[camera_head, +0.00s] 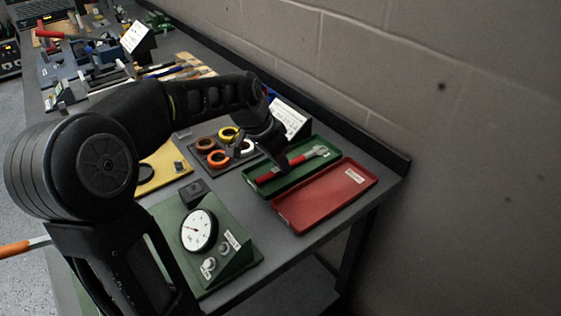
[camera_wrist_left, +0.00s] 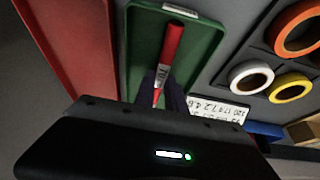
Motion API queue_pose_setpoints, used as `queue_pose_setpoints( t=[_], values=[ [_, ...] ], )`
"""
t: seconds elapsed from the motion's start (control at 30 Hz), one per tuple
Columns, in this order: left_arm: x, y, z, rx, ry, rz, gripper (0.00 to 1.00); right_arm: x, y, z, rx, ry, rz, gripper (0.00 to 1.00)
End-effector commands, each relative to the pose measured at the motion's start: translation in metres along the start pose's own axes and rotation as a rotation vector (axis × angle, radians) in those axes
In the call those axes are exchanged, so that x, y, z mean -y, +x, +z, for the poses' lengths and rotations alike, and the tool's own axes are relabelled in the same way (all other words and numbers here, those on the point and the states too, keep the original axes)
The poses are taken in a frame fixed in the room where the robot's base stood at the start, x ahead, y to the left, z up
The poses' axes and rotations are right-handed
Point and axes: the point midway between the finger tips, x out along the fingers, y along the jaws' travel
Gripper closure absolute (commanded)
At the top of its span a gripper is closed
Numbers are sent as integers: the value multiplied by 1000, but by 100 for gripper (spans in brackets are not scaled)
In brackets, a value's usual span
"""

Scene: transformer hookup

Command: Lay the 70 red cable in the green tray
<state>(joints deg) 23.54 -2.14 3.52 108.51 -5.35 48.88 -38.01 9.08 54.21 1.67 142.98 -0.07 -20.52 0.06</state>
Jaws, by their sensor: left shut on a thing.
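The red cable (camera_head: 269,177) is within the outline of the green tray (camera_head: 325,143), lying lengthwise along it, with a grey metallic end towards the far side. In the left wrist view the red cable (camera_wrist_left: 172,48) has a pale printed label and runs between my fingers over the green tray (camera_wrist_left: 205,40). My left gripper (camera_head: 284,167) is shut on the red cable, low over the tray; it also shows in the left wrist view (camera_wrist_left: 165,92). I cannot tell whether the cable touches the tray floor. My right gripper is not in view.
A red tray (camera_head: 330,196) sits beside the green tray, empty but for a label. Tape rolls (camera_head: 205,143) lie in a dark holder to the left. A green gauge box (camera_head: 228,245) stands nearer. A wall borders the bench's far edge.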

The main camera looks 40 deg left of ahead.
Motion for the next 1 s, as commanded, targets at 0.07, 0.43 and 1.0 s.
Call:
queue_pose_setpoints(
  t=[0.07, 0.43, 1.0],
  values=[
    [0, 1, 0, -1, 0, 0, 100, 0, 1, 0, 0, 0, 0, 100],
    [0, 1, 0, 0, 0, 0, 60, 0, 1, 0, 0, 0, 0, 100],
    [0, -21, -9, 0, 0, 0, 60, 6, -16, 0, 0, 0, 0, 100]
  ],
)
